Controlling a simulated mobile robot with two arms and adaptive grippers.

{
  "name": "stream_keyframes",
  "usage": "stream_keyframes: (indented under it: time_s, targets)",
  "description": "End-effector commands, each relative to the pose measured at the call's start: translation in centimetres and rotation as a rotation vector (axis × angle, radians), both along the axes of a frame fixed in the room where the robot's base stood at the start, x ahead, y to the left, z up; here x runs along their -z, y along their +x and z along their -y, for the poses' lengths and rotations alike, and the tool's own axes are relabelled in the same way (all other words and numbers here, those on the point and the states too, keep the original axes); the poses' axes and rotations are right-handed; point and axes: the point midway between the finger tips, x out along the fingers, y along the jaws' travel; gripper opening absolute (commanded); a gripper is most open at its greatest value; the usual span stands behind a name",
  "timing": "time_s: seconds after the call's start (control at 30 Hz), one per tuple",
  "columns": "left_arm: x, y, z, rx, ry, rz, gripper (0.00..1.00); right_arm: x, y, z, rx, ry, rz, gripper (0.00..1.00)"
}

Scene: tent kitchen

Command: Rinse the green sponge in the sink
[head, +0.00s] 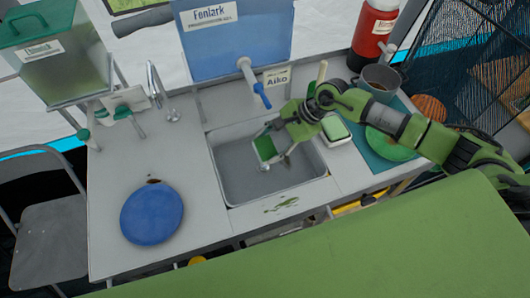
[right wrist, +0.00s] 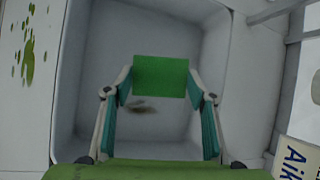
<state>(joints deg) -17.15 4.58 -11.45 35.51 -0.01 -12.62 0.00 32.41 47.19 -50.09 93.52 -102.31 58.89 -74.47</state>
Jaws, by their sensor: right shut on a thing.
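The green sponge (right wrist: 160,76) is held between the fingertips of my right gripper (right wrist: 160,98) in the right wrist view. In the head view the right gripper (head: 270,150) is over the sink (head: 235,185), with the green sponge (head: 265,148) at its tips. The sink is a grey rectangular basin with a dark spot on its bottom. A blue tap (head: 255,88) on the blue water container points down near the sink's back edge. No water stream shows. My left gripper is not in view.
A green-topped block (head: 335,127) sits right of the sink, near a green plate (head: 388,144) and a metal pot (head: 378,82). A blue plate (head: 152,213) lies on the left counter. A metal faucet (head: 160,92) stands at back left. Green smears (head: 282,204) mark the front rim.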

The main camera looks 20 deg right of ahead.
Motion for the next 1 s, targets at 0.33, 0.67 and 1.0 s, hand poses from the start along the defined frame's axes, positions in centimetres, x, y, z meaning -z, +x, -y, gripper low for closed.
stream_keyframes:
  time_s: [0.33, 0.67, 1.0]
  targets:
    - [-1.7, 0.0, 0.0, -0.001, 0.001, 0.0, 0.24, -3.1, 0.0, 0.0, 0.0, 0.0, 0.0, 0.34]
    - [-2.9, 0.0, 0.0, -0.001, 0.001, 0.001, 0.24, -5.4, 0.0, 0.0, 0.0, 0.0, 0.001, 0.34]
    - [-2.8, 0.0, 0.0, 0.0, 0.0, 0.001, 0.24, -5.4, 0.0, 0.0, 0.001, 0.0, -0.001, 0.34]
